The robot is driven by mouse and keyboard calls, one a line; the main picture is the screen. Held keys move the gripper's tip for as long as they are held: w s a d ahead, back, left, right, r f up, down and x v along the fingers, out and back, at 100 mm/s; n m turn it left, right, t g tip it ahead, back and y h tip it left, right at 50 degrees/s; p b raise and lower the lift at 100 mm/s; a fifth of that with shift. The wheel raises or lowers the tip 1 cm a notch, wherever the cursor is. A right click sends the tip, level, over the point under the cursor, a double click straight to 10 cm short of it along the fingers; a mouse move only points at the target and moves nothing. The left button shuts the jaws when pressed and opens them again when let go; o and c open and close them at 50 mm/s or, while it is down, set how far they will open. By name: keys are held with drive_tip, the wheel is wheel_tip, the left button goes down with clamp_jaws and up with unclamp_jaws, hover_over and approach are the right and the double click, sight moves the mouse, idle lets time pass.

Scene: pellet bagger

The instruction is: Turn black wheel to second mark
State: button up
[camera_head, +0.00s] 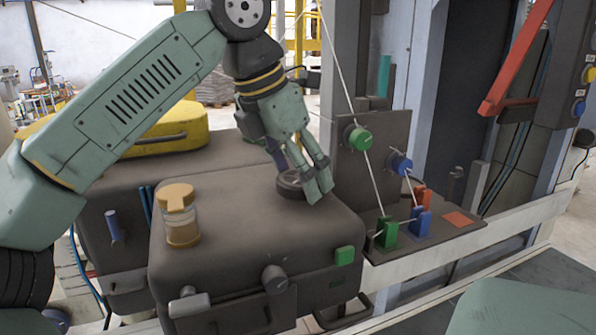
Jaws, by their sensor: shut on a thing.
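The black wheel (289,184) lies on the top of a dark brown-grey housing (240,215), near its back right edge. My gripper (303,190) reaches down from above and is shut on the wheel, with one finger in front of its right side. The fingers hide part of the wheel. I cannot make out any marks around it.
A tan capped jar (180,215) stands on the housing's left side. To the right, a panel carries a green knob (358,138), a blue knob (399,163) and green, blue and red clips. A red lever (517,62) hangs at the upper right.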

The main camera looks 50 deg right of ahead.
drive_tip(key=o, duration=1.1)
drive_tip(key=shift+o, duration=0.2)
drive_tip(key=shift+r, duration=0.1)
drive_tip(key=v, duration=1.1)
drive_tip(key=shift+a+r, duration=0.3)
drive_tip(key=shift+r, duration=0.05)
drive_tip(key=shift+w, duration=0.1)
